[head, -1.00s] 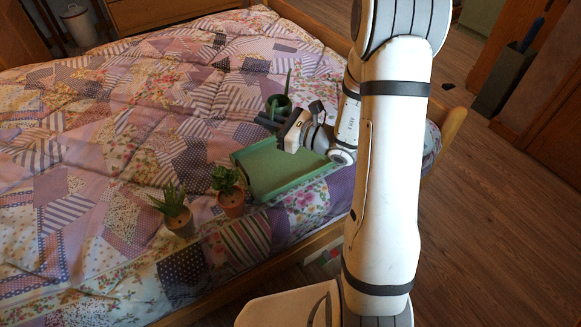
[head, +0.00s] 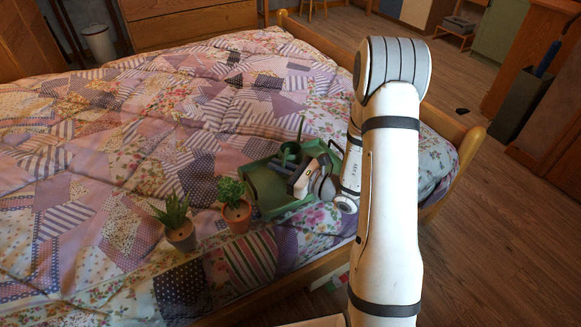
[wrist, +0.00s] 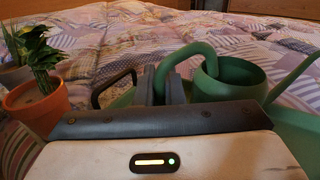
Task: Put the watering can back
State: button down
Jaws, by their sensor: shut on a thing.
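The green watering can (head: 291,152) is at the tray in the head view, with its thin spout upright behind. In the wrist view the can (wrist: 232,80) stands roughly upright just beyond my fingers, with its spout to the right. My gripper (head: 283,172) is shut on the can's loop handle; the fingers (wrist: 161,88) meet at the handle's left side in the wrist view. The green tray (head: 268,207) lies on the bed under the can and gripper, which hide much of it. I cannot tell whether the can touches the tray floor.
Two potted plants stand left of the tray: one in an orange pot (head: 237,217), one in a grey pot (head: 181,238). The patchwork bedspread (head: 130,150) is free behind and left. The wooden bed frame (head: 462,160) edges the right side.

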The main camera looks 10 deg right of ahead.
jog(key=shift+r, duration=0.15)
jog(key=shift+f, duration=0.2)
jog(key=c, duration=1.5)
grip_release()
jog(key=shift+c, duration=0.2)
jog(key=shift+r, duration=0.15)
